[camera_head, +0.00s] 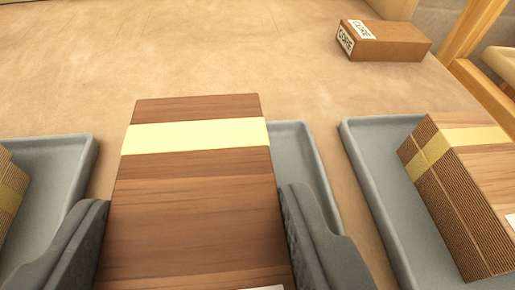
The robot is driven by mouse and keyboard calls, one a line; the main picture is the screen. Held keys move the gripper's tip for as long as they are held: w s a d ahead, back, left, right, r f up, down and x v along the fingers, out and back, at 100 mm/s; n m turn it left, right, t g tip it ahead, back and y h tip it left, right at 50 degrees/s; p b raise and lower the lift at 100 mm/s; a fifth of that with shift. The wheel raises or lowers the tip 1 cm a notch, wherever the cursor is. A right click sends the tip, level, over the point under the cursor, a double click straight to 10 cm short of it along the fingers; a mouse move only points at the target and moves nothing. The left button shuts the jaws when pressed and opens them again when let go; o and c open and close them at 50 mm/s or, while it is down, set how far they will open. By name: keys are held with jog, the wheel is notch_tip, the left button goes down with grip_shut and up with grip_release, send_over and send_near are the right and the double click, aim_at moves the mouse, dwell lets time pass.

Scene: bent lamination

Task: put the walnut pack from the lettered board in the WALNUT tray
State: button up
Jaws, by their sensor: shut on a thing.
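My gripper (190,240) is shut on a brown walnut-toned wood pack (195,205) with a pale yellow band around it. The gripper's dark fingers press on its left and right sides, and the near end of the pack runs out of the picture. A grey tray (298,150) shows behind and to the right of the held pack. Most of that tray is hidden, and I cannot tell whether the pack touches it. No tray lettering and no lettered board can be made out.
A tray on the right (365,160) holds a striped, yellow-banded pack (445,205). A tray on the left (75,160) holds another banded pack (10,205). A brown box (395,48) labelled CORE lies at the back right, near a wooden frame (470,35). The back middle is clear.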

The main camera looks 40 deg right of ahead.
aim_at(226, 249)
jog(key=shift+w+d, duration=0.65)
jog(key=shift+d, duration=0.25)
jog(key=shift+f+b, duration=0.85)
jog(key=shift+f, duration=0.95)
jog(key=shift+f, duration=0.1)
jog(key=o, duration=1)
jog(key=shift+s+a+r, duration=0.1)
jog(key=shift+s+r, duration=0.05)
jog(key=shift+r, duration=0.05)
jog(key=p+v, duration=0.2)
jog(key=v, duration=0.9)
jog(key=shift+s+a, duration=0.2)
jog(key=shift+s, duration=0.15)
